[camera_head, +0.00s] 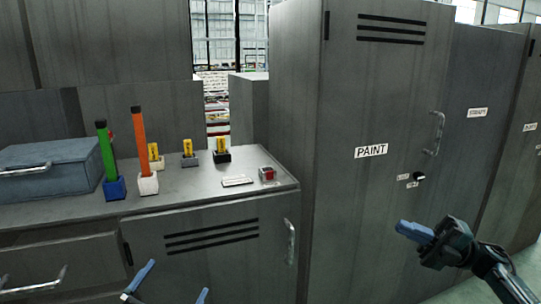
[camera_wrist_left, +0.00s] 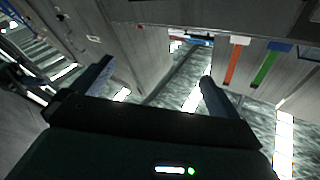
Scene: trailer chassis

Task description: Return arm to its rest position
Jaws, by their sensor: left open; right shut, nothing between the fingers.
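My left gripper (camera_head: 172,284) shows at the bottom edge of the head view, in front of the grey counter cabinet. Its two blue fingers are spread apart with nothing between them. In the left wrist view the same gripper (camera_wrist_left: 156,78) is open and empty, its fingers well apart. My right gripper (camera_head: 402,228) is at the lower right of the head view, in front of the PAINT cabinet. Its blue fingers are together and hold nothing. Most of my left arm is out of the head view.
The counter (camera_head: 205,186) carries a green stick (camera_head: 106,152) in a blue holder, an orange stick (camera_head: 140,140) in a white holder, several yellow items, a red-topped block (camera_head: 267,173) and a blue-grey toolbox (camera_head: 50,168). The tall PAINT cabinet (camera_head: 350,230) stands at the right.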

